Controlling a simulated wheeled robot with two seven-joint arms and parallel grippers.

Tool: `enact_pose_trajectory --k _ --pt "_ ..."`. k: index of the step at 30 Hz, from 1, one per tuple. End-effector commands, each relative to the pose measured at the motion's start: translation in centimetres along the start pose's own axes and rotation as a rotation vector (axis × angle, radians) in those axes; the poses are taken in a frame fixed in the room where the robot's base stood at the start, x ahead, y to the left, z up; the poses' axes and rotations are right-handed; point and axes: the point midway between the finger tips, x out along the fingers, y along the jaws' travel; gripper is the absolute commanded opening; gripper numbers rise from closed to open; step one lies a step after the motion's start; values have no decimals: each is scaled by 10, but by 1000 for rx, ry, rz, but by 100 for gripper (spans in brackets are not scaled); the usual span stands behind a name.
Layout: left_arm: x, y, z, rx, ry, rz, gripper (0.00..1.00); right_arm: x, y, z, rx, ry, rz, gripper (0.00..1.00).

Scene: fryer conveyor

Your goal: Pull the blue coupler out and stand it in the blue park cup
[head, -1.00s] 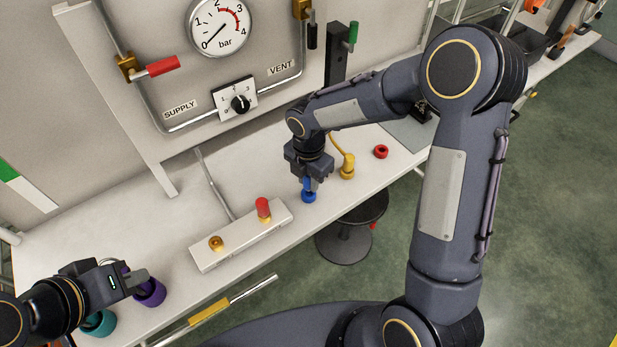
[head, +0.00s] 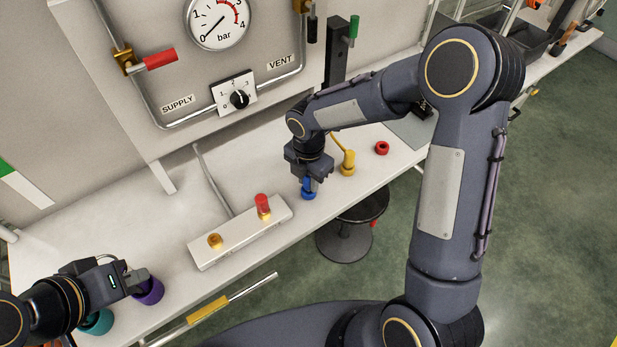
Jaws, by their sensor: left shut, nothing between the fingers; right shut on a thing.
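The blue coupler (head: 306,183) is upright between the fingers of my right gripper (head: 308,178), which is shut on it. Its lower end is at the blue park cup (head: 309,194) on the bench. The picture is too small to tell whether it rests fully in the cup. My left gripper (head: 140,283) is shut and empty, close to the purple cup (head: 150,291) at the lower left.
A white manifold block (head: 240,238) on the bench (head: 110,225) carries a red coupler (head: 262,203) and a bare brass port (head: 215,241). A yellow coupler (head: 347,160) and red cup (head: 382,148) stand to the right. A teal cup (head: 97,321) is at lower left.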

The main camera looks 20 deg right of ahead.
Motion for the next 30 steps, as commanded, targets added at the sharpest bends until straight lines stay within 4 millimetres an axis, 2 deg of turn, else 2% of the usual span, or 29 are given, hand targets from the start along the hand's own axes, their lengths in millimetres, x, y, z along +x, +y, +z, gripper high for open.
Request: enact_pose_trajectory --k 11,12,17,30 --pt "2 -1 1 0 0 0 0 3 0 0 0 0 0 0" --pt "2 -1 1 0 0 0 0 3 0 0 0 0 0 29" --pt "2 -1 1 0 0 0 0 3 0 0 0 0 0 50" --pt "-2 1 -1 0 0 0 0 -3 0 0 0 0 0 50"
